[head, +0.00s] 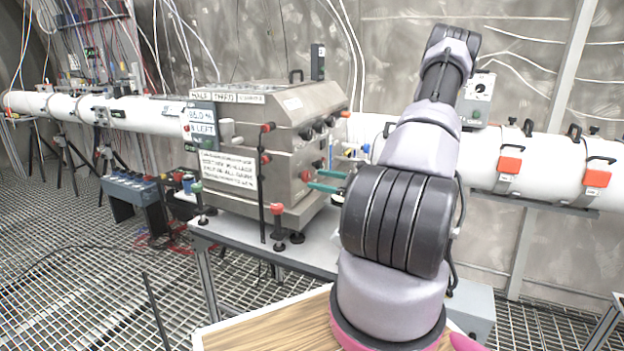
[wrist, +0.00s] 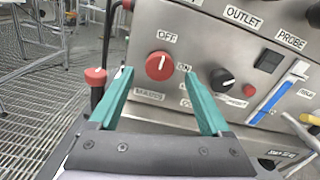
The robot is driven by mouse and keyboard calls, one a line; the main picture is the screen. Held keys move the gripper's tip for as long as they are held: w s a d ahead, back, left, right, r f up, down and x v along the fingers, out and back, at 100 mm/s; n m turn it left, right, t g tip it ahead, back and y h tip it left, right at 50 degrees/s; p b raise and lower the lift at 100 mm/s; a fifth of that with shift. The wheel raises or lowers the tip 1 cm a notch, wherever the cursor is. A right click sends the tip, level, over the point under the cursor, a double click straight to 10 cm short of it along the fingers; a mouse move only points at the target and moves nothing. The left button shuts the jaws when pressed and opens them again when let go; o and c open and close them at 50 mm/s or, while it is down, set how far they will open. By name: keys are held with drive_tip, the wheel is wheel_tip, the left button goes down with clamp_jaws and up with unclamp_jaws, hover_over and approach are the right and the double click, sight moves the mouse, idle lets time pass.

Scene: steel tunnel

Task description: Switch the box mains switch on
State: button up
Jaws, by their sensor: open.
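The steel box (head: 240,132) stands on a grey table, its control panel facing right in the head view. In the wrist view the mains switch (wrist: 159,66) is a round red knob with a white mark. The mark points up, toward the OFF label (wrist: 167,37); the ON label (wrist: 183,68) is at the knob's right and the MAINS label is below. My gripper (wrist: 157,74) is open, its green fingers either side of the knob in the picture, with nothing between them. Whether they touch it I cannot tell. In the head view my gripper (head: 325,181) is beside the panel.
A black knob (wrist: 223,79) sits close to the right fingertip. A black rocker switch (wrist: 269,61) and a blue-handled part (wrist: 280,92) are further right. A red-topped black post (wrist: 96,80) stands just left of the left finger. A white pipe (head: 540,165) runs behind.

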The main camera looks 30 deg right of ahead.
sight(309, 177)
drive_tip(key=shift+x, duration=1.7)
clamp_jaws()
